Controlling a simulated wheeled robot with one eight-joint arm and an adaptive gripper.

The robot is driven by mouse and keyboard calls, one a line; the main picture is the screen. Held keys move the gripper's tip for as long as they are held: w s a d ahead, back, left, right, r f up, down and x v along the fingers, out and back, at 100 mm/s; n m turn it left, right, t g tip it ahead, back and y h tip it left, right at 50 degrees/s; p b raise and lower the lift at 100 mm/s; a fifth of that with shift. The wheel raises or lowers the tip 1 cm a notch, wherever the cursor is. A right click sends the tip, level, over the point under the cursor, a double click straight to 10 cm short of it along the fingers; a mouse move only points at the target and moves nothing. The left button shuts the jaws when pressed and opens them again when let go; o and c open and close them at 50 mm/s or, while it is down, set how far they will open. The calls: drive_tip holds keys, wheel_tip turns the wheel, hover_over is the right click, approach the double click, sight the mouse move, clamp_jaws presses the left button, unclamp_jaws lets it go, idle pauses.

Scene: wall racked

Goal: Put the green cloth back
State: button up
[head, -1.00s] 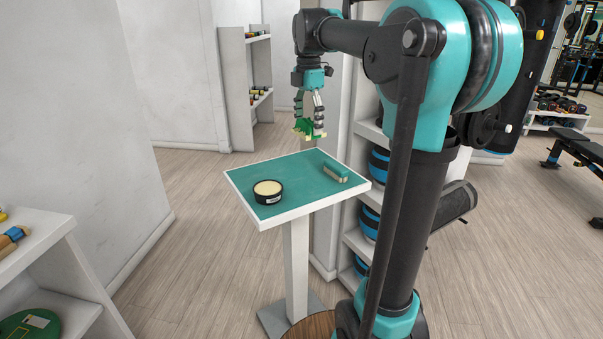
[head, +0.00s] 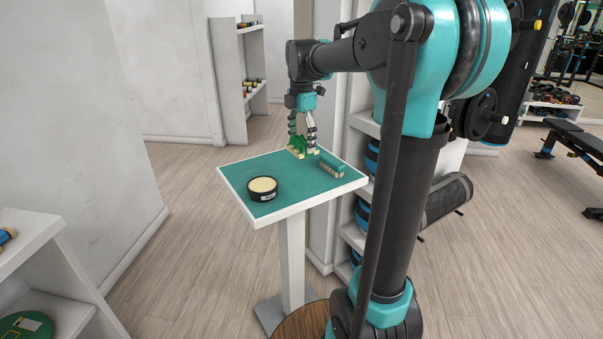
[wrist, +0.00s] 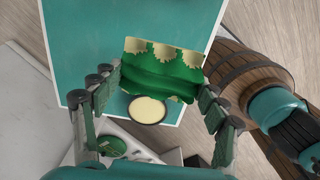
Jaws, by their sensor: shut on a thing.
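The green cloth (head: 298,149) has pale yellow patterned edges and hangs folded between the fingers of my gripper (head: 302,146). In the wrist view the cloth (wrist: 162,75) spans the space between the two fingers, and my gripper (wrist: 160,88) is shut on it. In the head view the cloth is low over the back edge of the small teal-topped table (head: 235,178). I cannot tell whether it touches the tabletop.
A round black tin with a cream top (head: 262,188) stands on the table's front left. The tabletop's left side is clear. White shelves (head: 360,232) stand right of the table.

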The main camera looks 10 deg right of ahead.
sight(302, 181)
wheel_tip(302, 181, down, 11)
idle(0.5)
drive_tip(key=o, duration=1.2)
drive_tip(key=shift+f, duration=0.1)
